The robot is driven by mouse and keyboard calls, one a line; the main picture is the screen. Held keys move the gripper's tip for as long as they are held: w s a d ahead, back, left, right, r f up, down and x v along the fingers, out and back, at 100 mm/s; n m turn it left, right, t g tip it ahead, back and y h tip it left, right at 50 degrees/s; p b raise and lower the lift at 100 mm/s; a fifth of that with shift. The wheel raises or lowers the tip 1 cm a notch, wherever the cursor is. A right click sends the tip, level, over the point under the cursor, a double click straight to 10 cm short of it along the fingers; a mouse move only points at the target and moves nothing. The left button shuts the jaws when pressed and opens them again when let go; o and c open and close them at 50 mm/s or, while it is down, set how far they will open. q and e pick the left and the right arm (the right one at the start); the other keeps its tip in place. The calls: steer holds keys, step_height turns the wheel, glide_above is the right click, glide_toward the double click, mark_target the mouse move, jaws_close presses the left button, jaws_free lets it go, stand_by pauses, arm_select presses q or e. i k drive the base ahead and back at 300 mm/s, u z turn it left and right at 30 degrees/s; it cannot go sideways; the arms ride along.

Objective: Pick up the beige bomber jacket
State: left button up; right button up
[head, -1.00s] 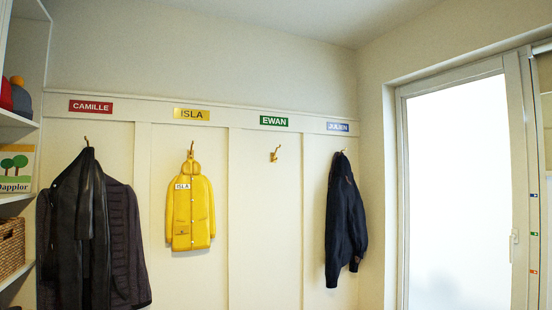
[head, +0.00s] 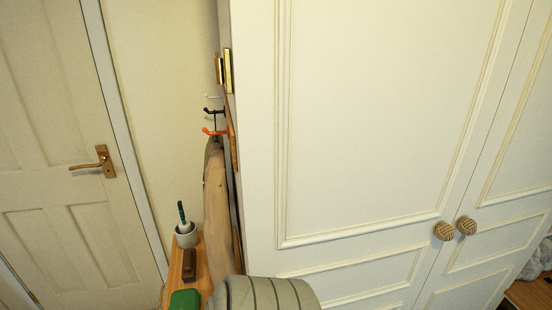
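A beige garment (head: 217,205) hangs below an orange hook (head: 215,132), in the narrow gap left of the white wardrobe. It is seen nearly edge-on, so I cannot tell for sure that it is the bomber jacket. Its lower end is hidden behind a grey-green ribbed rounded thing (head: 268,294) at the bottom edge. Neither of my grippers is in view.
The large white wardrobe (head: 370,120) with knotted knobs fills the right. A white door (head: 60,120) with a brass handle is at left. A narrow wooden surface (head: 201,262) holds a grey pot (head: 187,236), a brown brush-like item (head: 189,263) and a green item (head: 185,300).

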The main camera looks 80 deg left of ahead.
mark_target(217, 230)
steer(key=z, duration=0.6)
steer(key=k, duration=1.65)
steer(key=u, duration=1.55)
